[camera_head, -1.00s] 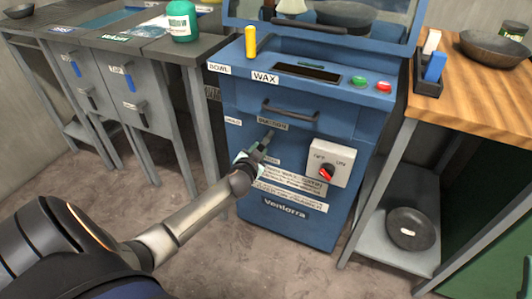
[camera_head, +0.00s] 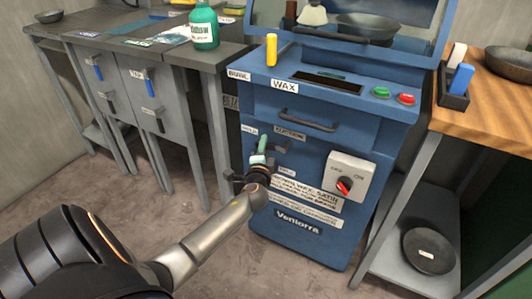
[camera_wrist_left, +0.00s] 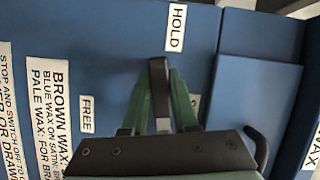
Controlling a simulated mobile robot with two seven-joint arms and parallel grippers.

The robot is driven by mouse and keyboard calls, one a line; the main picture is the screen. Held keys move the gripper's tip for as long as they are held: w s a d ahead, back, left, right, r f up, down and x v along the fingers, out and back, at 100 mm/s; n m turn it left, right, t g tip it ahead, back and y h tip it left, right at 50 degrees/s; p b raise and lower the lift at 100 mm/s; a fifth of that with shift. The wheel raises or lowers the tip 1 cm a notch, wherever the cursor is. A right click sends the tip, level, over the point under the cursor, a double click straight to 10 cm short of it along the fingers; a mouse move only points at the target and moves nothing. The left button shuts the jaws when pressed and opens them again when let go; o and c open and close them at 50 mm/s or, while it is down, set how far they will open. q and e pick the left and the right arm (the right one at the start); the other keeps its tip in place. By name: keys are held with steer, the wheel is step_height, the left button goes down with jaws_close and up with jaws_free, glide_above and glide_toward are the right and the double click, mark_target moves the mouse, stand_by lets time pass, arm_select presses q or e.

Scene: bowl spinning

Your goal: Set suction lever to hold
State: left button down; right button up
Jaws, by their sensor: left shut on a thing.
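The suction lever (camera_wrist_left: 158,82) is a short black handle on the front of the blue cabinet (camera_head: 330,200). In the left wrist view it stands between the two green fingers of my left gripper (camera_wrist_left: 160,95), which is shut on it. The HOLD label (camera_wrist_left: 176,27) is just above the lever there, and the FREE label (camera_wrist_left: 87,113) is to its left. In the head view my left gripper (camera_head: 262,152) is at the cabinet front, just below and right of the HOLD label (camera_head: 250,130), and largely hides the lever. My right gripper is not in view.
A drawer handle (camera_head: 308,121) sticks out above the lever. A switch box (camera_head: 345,178) with a red knob is to the right. Green (camera_head: 381,92) and red (camera_head: 406,99) buttons are on the cabinet top. A wooden bench (camera_head: 490,105) stands at the right.

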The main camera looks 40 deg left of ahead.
arm_select(q)
steer(key=shift+r+m+t+b, duration=0.3)
steer(key=shift+r+m+b, duration=0.15)
steer(key=shift+m, duration=0.55)
steer(key=shift+r, duration=0.15)
steer(key=c, duration=0.7)
jaws_free()
steer(key=shift+s, duration=0.1)
steer(key=p+v, duration=0.1)
steer(key=v, duration=1.1)
steer(key=shift+s+d+p, duration=0.1)
steer(key=shift+d+p, duration=0.1)
steer(key=shift+p, duration=0.2)
